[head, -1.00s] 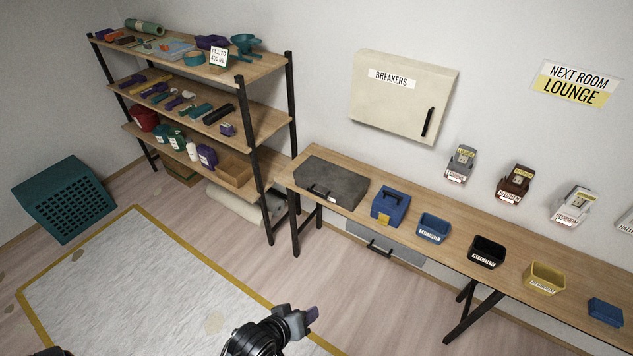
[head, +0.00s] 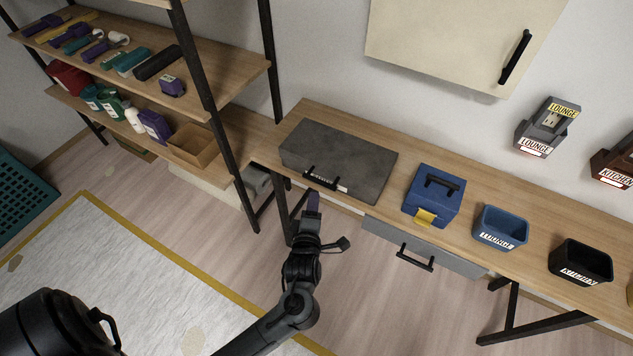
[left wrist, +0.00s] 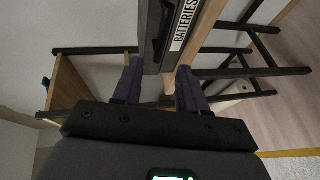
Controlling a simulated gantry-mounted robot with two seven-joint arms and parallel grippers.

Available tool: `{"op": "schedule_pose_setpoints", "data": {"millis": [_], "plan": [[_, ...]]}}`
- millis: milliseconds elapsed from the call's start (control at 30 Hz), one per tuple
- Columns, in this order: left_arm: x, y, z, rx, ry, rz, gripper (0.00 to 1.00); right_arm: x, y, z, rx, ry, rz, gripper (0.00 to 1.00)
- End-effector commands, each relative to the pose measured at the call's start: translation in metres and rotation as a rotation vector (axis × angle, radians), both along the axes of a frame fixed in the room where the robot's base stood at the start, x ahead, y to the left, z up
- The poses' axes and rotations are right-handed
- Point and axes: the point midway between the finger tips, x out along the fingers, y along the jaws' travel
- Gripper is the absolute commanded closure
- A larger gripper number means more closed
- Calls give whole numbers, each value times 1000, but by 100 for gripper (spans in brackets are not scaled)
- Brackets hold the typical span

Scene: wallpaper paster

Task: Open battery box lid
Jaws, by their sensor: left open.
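The battery box (head: 345,155) is a dark grey, flat box at the left end of the wooden bench, with a black handle (head: 322,180) and a white label on its front. Its lid looks shut. In the left wrist view the label reads "BATTERIES" (left wrist: 185,24), and the box (left wrist: 147,20) shows beyond the fingers. My left gripper (head: 313,202) is in front of and below the handle, and appears apart from it. Its two purple fingers (left wrist: 158,86) are spread with nothing held between them. My right gripper is not in view.
A blue case (head: 425,205) with a yellow latch stands right of the box, then a blue bin (head: 500,228) and a black bin (head: 580,262). A grey drawer (head: 405,243) hangs under the bench. A shelf rack post (head: 205,110) stands to the left.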

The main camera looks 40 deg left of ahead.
Motion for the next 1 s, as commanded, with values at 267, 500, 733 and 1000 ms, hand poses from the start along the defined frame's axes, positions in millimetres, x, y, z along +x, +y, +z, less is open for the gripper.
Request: {"op": "schedule_pose_setpoints", "data": {"millis": [267,500,733,1000], "plan": [[16,7,-6,1,-18,-1,58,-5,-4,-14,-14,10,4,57],[45,27,-13,3,-17,-1,58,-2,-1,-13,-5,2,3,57],[73,47,-20,1,-16,0,58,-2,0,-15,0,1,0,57],[91,59,-26,0,-14,-1,58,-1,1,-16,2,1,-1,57]]}}
